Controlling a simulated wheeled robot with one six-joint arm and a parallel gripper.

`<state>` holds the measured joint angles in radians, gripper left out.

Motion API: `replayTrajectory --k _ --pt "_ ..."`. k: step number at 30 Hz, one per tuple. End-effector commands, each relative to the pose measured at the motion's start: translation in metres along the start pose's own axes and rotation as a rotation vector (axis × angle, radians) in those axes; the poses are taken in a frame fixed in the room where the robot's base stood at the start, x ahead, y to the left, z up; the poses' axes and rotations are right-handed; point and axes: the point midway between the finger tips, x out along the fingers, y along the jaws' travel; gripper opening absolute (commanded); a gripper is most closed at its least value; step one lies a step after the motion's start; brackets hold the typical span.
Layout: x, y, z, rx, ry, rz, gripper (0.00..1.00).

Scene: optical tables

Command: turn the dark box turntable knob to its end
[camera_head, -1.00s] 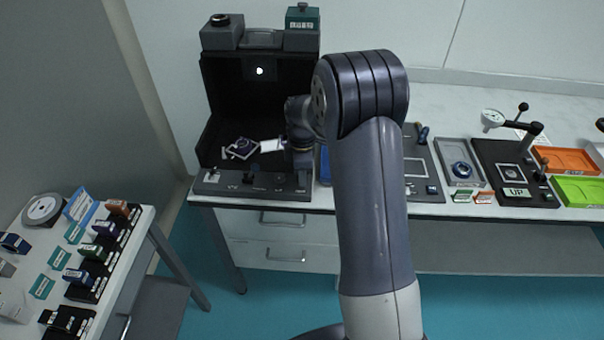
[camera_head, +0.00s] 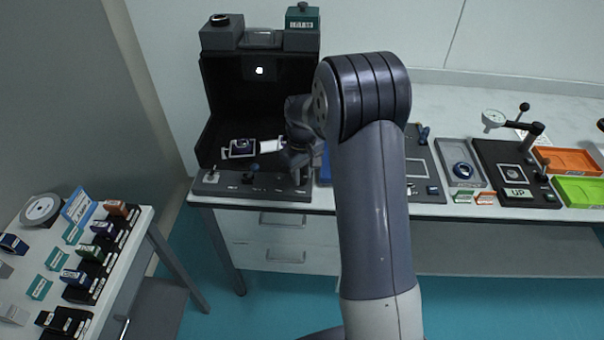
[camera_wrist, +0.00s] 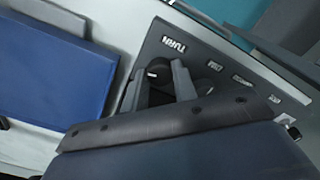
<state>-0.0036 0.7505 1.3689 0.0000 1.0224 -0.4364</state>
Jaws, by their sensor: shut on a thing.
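The dark box (camera_head: 222,90) stands open on the table at the left. Inside, a small item with a dark blue round part sits on the turntable (camera_head: 242,148), its pale edges now roughly square to the box. The turntable knob (camera_wrist: 158,71) is a black round knob beside the word TURN on the grey front panel (camera_wrist: 205,62), which also runs along the box's front edge (camera_head: 232,190). My gripper (camera_wrist: 160,82) is shut on the knob, one finger on each side. In the head view, my gripper (camera_head: 301,176) is at the panel's right end, and the knob is hidden there.
A blue surface (camera_wrist: 55,68) lies close beside the panel. Trays and a gauge stand (camera_head: 515,165) are farther right on the table. A side table (camera_head: 140,222) with several small boxes stands at the lower left.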

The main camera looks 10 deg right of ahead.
Motion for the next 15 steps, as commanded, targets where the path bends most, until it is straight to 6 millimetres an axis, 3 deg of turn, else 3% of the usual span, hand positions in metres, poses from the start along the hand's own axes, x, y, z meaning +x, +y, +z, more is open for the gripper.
replayTrajectory --k 15 --pt "-0.0007 0.0000 -0.0005 0.489 0.002 0.001 0.04"
